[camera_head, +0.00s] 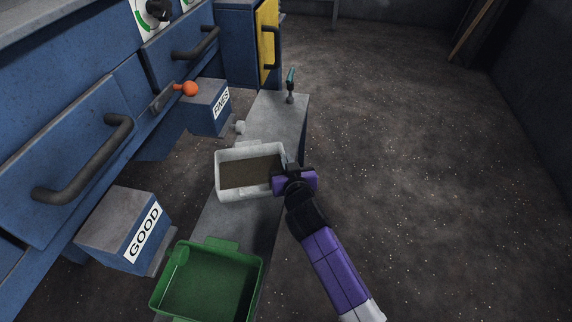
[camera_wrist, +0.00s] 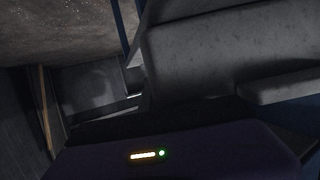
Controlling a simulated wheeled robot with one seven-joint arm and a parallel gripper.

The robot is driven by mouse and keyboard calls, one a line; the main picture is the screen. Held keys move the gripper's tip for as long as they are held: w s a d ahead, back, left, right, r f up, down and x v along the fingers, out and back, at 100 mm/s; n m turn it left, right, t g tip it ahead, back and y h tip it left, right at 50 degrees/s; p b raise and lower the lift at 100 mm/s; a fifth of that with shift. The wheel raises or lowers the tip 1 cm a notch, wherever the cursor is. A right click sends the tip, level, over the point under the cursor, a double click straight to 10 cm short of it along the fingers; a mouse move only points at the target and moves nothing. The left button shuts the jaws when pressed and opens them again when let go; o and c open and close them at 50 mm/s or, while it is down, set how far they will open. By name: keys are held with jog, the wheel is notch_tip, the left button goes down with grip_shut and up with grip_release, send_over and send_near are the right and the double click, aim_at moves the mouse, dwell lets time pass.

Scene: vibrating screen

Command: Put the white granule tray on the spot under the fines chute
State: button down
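The white tray (camera_head: 221,178) holds a layer of dark brown granules and is over the grey bench, below and to the right of the fines chute (camera_head: 205,106). I cannot tell whether it rests on the bench or is slightly raised. My gripper (camera_head: 283,170) is at the tray's right end wall, touching or very near its rim. Its fingers are mostly hidden, so I cannot tell how far they are closed. In the wrist view a large pale grey surface, which looks like the tray's wall (camera_wrist: 230,60), fills the right side close up.
A green tray (camera_head: 257,285) stands at the near end of the bench (camera_head: 278,118), beside the good chute (camera_head: 112,230). A small teal-handled lever (camera_head: 291,85) rises at the bench's far end. An orange knob (camera_head: 190,88) sticks out above the fines chute. The floor at right is open.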

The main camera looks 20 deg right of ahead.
jog(key=shift+r, duration=0.1)
jog(key=shift+f, duration=0.2)
jog(key=c, duration=1.7)
grip_release()
jog(key=shift+r, duration=0.2)
jog(key=p+v, duration=0.3)
jog(key=v, duration=0.9)
jog(key=shift+a, duration=0.1)
